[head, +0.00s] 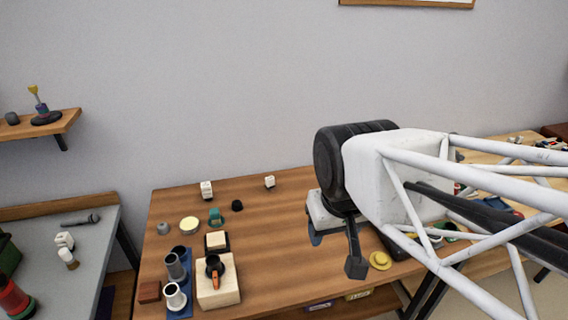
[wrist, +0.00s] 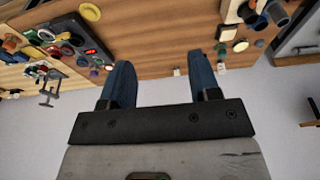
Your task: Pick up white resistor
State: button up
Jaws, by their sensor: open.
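Two small white blocks stand near the back edge of the wooden table: one (head: 206,190) at the left and one (head: 270,182) further right. I cannot tell which of them, if either, is the white resistor. In the wrist view two small pale pieces, one (wrist: 177,72) near the middle and one (wrist: 222,69) to its right, show at the table edge. My gripper (wrist: 160,72) has its two blue fingers wide apart with nothing between them. In the head view my arm hangs over the table's right part, clear of both white blocks, and hides things behind it.
The wooden table (head: 290,245) is bare in its middle. A yellow hat-shaped piece (head: 380,260) lies below my arm. A grey table (head: 90,255) stands left.

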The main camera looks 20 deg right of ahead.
jog(key=shift+w, duration=0.1)
jog(key=m+g, duration=0.3)
jog(key=m, duration=1.2)
send_over(269, 177)
jog(key=f, duration=2.3)
jog(key=shift+s+f, duration=0.25)
jog(key=shift+f, duration=0.1)
jog(key=shift+w+f, duration=0.15)
jog(key=shift+f, duration=0.1)
jog(key=shift+f, duration=0.1)
jog(key=shift+f, duration=1.2)
